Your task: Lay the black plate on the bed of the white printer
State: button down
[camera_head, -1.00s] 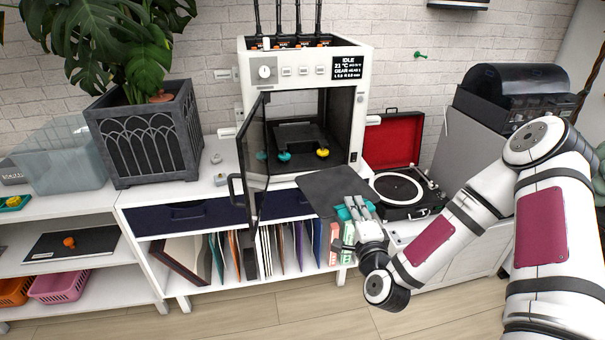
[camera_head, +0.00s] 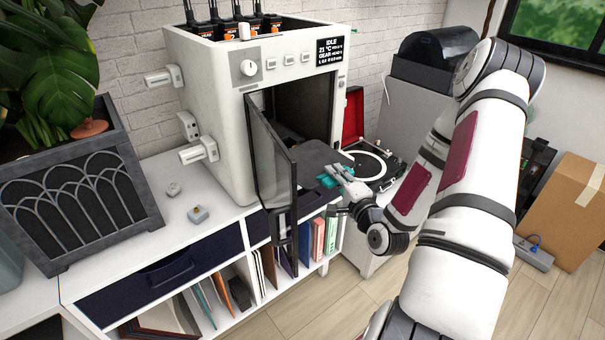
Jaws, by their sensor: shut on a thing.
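The white printer (camera_head: 205,105) stands on the white cabinet with its dark glass door (camera_head: 272,165) swung open toward me. The black plate (camera_head: 312,158) is a flat dark sheet in front of the printer's opening, right of the open door. My gripper (camera_head: 336,176), with teal pads, is shut on the plate's near edge and holds it about level. The plate's left part is hidden behind the door. I cannot tell whether its far edge is inside the printer. The bed is mostly hidden by the door and the dark interior.
The open door stands close left of the plate and my gripper. A turntable (camera_head: 372,166) with a raised red lid (camera_head: 352,115) is right of the printer. A planter (camera_head: 80,190) stands at the left. Small grey items (camera_head: 198,214) lie on the cabinet top (camera_head: 150,222).

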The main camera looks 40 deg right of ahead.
jog(key=shift+w, duration=0.2)
jog(key=shift+w+a+b, duration=0.1)
jog(key=shift+w+b, duration=0.3)
jog(key=shift+w, duration=0.45)
jog(key=shift+w+a+f+b, duration=0.15)
jog(key=shift+w+f+b, duration=0.3)
jog(key=shift+w+b, duration=2.5)
jog(key=shift+w+a+f+b, duration=0.1)
jog(key=shift+w+f+b, duration=0.45)
jog(key=shift+w, duration=4.45)
jog(key=shift+w+a+f+b, duration=0.25)
jog(key=shift+w+b, duration=1.75)
jog(key=shift+w, duration=2)
jog(key=shift+d, duration=0.1)
jog(key=shift+c, duration=1.3)
grip_release()
jog(key=shift+f, duration=0.35)
